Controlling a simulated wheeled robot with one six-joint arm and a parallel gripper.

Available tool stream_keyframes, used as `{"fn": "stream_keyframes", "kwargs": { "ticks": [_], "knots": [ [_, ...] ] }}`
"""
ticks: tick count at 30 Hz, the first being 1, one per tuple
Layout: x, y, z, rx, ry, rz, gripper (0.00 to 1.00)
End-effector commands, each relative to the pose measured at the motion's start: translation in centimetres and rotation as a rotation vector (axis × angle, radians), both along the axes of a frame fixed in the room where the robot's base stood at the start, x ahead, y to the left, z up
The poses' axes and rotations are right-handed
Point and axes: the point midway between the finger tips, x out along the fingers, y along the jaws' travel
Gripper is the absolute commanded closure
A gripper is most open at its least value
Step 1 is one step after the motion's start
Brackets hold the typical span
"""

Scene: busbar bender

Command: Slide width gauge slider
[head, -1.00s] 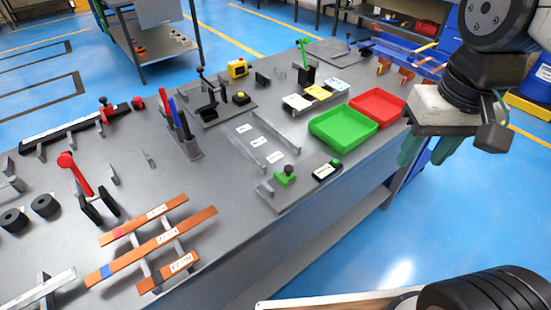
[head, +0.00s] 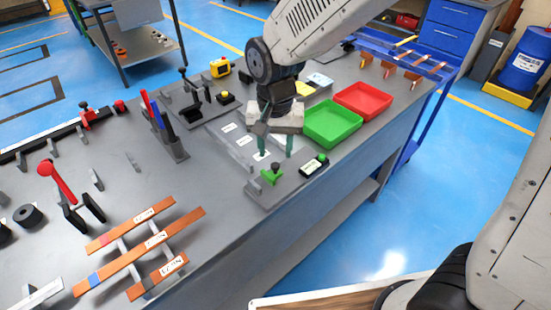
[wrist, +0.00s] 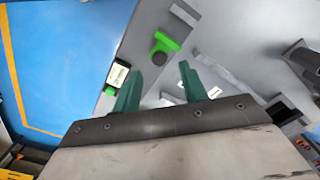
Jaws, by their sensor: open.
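A green slider with a dark knob (head: 271,174) sits on a grey base plate (head: 262,190) near the table's front edge. It also shows in the wrist view (wrist: 163,50), beyond the fingertips. A dark block with a white label and a green top (head: 313,166) is to its right; it is left of the fingers in the wrist view (wrist: 117,75). My gripper (head: 276,150) points down just behind the slider, its two green fingers apart and nothing between them. The fingers also show in the wrist view (wrist: 172,64). They look clear of the slider.
A green tray (head: 333,138) and a red tray (head: 382,114) stand to the right. Copper bars (head: 160,238) on supports lie at the front left, with a red-handled lever (head: 60,180) behind. Bare table lies between.

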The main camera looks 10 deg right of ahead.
Motion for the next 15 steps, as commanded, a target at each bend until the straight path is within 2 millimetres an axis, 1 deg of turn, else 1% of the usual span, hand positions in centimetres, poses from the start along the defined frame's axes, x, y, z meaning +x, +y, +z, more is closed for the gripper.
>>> {"fn": "stream_keyframes", "kwargs": {
  "ticks": [1, 6, 10, 15],
  "knots": [
    [-0.1, 0.0, -1.0, -0.002, 0.004, 0.000, 0.57],
    [-0.1, -0.1, -3.3, -0.001, 0.003, 0.000, 0.57],
    [0.0, -0.1, -4.2, -0.001, 0.002, 0.000, 0.57],
    [0.0, 0.0, -4.4, 0.000, 0.000, 0.000, 0.57]
  ]
}}
